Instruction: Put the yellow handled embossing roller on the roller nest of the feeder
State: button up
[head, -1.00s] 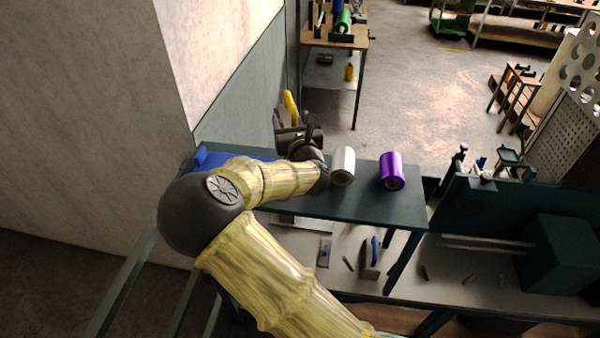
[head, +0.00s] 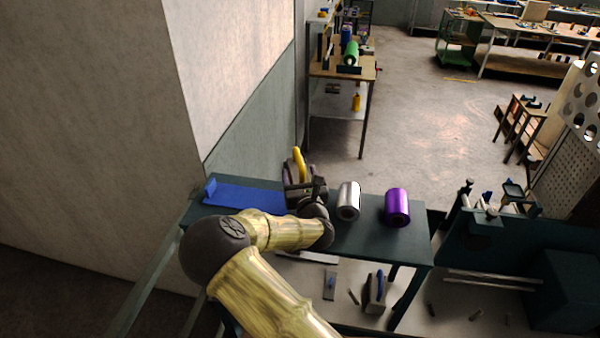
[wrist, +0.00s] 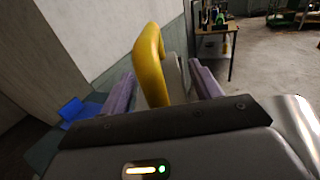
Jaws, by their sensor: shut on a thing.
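The yellow handled embossing roller (head: 299,163) is in my gripper (head: 300,186), above the far edge of the dark green bench. In the wrist view its curved yellow handle (wrist: 150,62) stands up between the two purple fingers of my gripper (wrist: 165,92), with a grey part beside it. My gripper is shut on the roller. The roller's lower part is hidden by the gripper body. I cannot make out the feeder's roller nest for certain in these frames.
The dark green bench (head: 380,243) holds a blue tray (head: 245,196), a silver foil roll (head: 349,200) and a purple foil roll (head: 397,207), both rolls right of my gripper. A pale wall (head: 235,70) rises behind left. A grey lower shelf carries small tools. Open floor (head: 430,110) lies beyond.

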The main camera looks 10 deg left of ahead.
jog(key=shift+f+p, duration=0.85)
jog(key=shift+f, duration=0.85)
jog(key=o, duration=1.9)
jog(key=shift+f, duration=0.2)
jog(key=shift+c, duration=0.2)
jog(key=shift+s+d, duration=0.1)
jog(key=shift+r, duration=0.1)
jog(key=b+v, duration=0.2)
jog(key=v, duration=0.3)
jog(key=b+v, duration=0.3)
jog(key=v, duration=0.3)
jog(key=shift+f+b, duration=0.2)
jog(key=shift+b, duration=0.15)
jog(key=shift+s+d+r, duration=0.15)
jog(key=shift+s, duration=0.3)
